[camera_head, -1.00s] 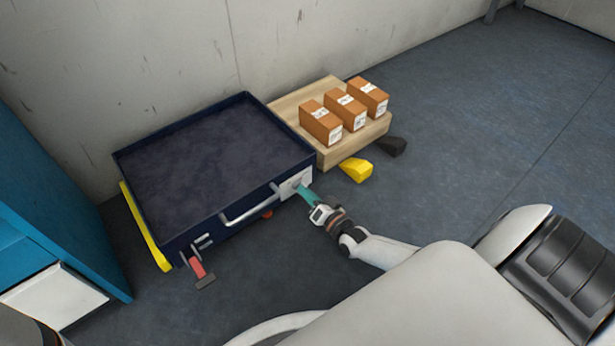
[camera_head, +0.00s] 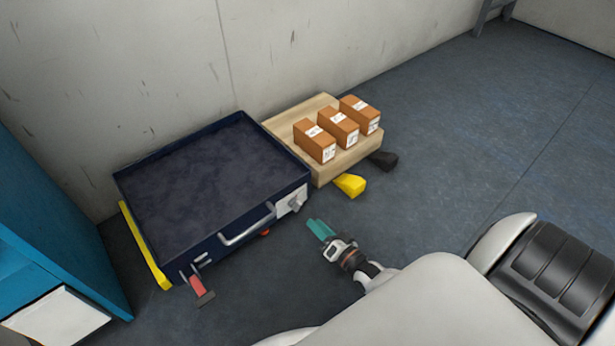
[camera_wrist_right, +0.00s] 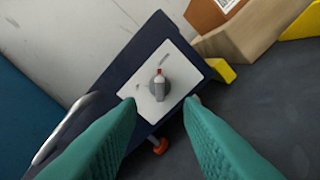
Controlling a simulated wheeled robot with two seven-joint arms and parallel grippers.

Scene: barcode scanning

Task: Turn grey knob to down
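The grey knob (camera_wrist_right: 158,87) with a red tip sits on a white panel (camera_wrist_right: 183,68) on the front of a dark blue tray-topped cart (camera_head: 135,191). It also shows small in the head view (camera_head: 295,204). In the right wrist view, the knob's pointer looks roughly in line with the picture's vertical, red end up. My right gripper (camera_head: 317,229) has teal fingers, spread apart and empty, a little away from the panel; in the wrist view the fingers (camera_wrist_right: 165,110) frame the knob without touching it. My left gripper is not in view.
A silver handle (camera_head: 247,229) is beside the panel. A wooden pallet (camera_head: 342,165) with three orange boxes (camera_head: 340,127) stands right of the cart. A blue cabinet (camera_head: 45,215) is at left. Yellow (camera_head: 350,184) and black blocks lie near the pallet. Floor to the right is clear.

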